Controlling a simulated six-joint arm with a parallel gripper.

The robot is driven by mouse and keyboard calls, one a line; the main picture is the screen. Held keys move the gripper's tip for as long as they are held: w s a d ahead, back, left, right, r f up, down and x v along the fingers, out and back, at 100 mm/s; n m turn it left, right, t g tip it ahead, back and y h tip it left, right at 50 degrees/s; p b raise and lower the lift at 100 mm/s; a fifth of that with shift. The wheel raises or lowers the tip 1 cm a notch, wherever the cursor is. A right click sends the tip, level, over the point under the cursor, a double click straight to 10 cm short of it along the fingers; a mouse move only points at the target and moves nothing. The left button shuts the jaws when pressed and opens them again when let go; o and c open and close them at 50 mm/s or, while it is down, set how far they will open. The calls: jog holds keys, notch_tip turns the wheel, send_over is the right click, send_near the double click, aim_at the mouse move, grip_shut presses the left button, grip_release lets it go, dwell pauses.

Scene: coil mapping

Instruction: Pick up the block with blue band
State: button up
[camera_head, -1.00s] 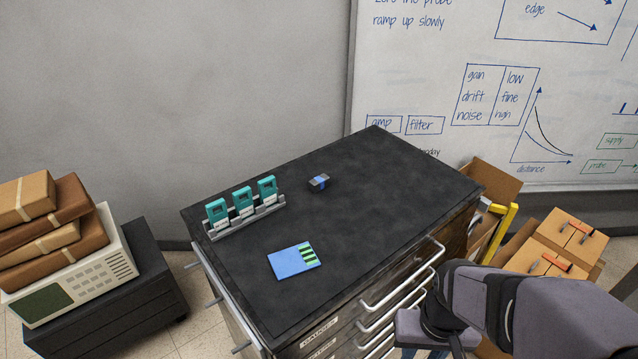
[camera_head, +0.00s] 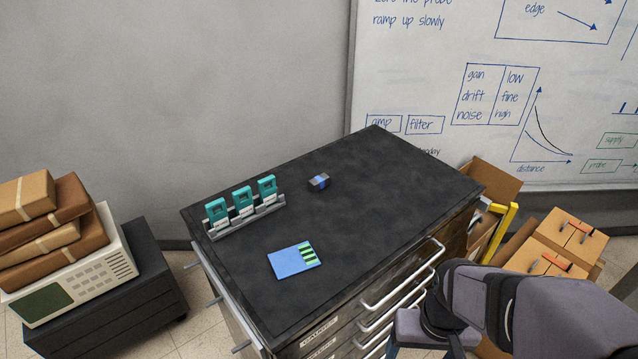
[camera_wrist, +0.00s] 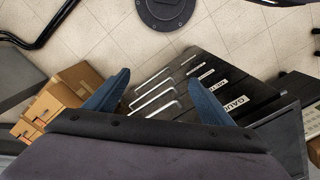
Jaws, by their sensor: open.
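The block with the blue band (camera_head: 319,182) is a small dark grey block lying on the black top of the drawer cabinet (camera_head: 390,190), near its back middle. My gripper (camera_wrist: 158,102) shows in the wrist view as two blue fingers spread wide apart with nothing between them. It points down past the cabinet's drawer side at the floor. In the head view my arm is at the lower right, off the cabinet's front edge and well away from the block; the fingers are mostly out of that picture. The block does not show in the wrist view.
A grey rack (camera_head: 246,222) with three teal pieces stands left of the block. A blue card with green stripes (camera_head: 293,261) lies in front. Drawer handles (camera_head: 402,276) stick out toward my arm. Open cardboard boxes (camera_head: 553,240) stand at the right. The cabinet's right part is clear.

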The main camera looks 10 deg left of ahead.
aim_at(319, 183)
jog(key=shift+w, duration=0.1)
